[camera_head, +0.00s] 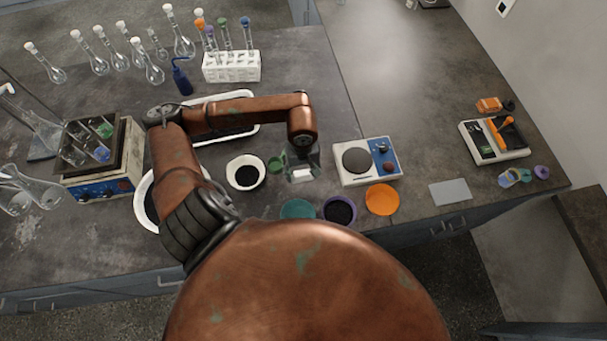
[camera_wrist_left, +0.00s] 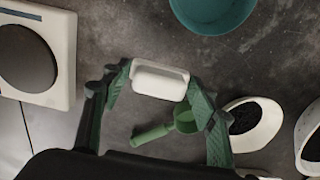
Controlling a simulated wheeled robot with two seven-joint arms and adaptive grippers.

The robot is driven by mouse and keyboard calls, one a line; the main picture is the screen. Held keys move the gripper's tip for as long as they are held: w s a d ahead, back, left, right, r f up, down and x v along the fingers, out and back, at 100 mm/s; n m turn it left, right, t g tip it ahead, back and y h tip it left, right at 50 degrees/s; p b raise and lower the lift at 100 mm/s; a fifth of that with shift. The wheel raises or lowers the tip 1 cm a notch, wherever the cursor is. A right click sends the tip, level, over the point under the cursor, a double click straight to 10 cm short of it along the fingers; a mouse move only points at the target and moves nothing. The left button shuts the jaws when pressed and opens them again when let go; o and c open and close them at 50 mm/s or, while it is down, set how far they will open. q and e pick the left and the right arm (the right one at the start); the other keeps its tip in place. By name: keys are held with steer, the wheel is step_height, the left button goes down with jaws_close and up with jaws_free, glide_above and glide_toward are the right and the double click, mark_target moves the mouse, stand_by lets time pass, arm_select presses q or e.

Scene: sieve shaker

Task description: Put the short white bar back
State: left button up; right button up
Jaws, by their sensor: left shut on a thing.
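The short white bar (camera_wrist_left: 160,80) is held between the two green fingertips of my left gripper (camera_wrist_left: 160,86) in the left wrist view. In the head view the bar (camera_head: 301,175) is a small pale piece below my left gripper (camera_head: 301,170), over the bench between the white bowl and the hot plate. Whether it touches the bench I cannot tell. My right gripper does not show in either view.
A green scoop (camera_wrist_left: 183,122) lies close to the gripper. A white bowl (camera_head: 259,160) of black powder is to the left, the hot plate (camera_head: 391,160) to the right. A teal bowl (camera_head: 297,208), a purple-rimmed bowl (camera_head: 351,202) and an orange dish (camera_head: 382,199) line the front.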

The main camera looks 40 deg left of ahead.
mark_target(304, 172)
arm_select(q)
steer(key=shift+w+a+f, duration=0.35)
steer(key=shift+w+f, duration=0.35)
steer(key=shift+f, duration=0.15)
steer(key=shift+w+a+f, duration=0.15)
steer(key=shift+w+f, duration=0.1)
steer(key=shift+f, duration=0.15)
step_height(304, 172, down, 3)
steer(key=shift+p, duration=0.3)
steer(key=shift+f, duration=0.2)
steer(key=o, duration=1.2)
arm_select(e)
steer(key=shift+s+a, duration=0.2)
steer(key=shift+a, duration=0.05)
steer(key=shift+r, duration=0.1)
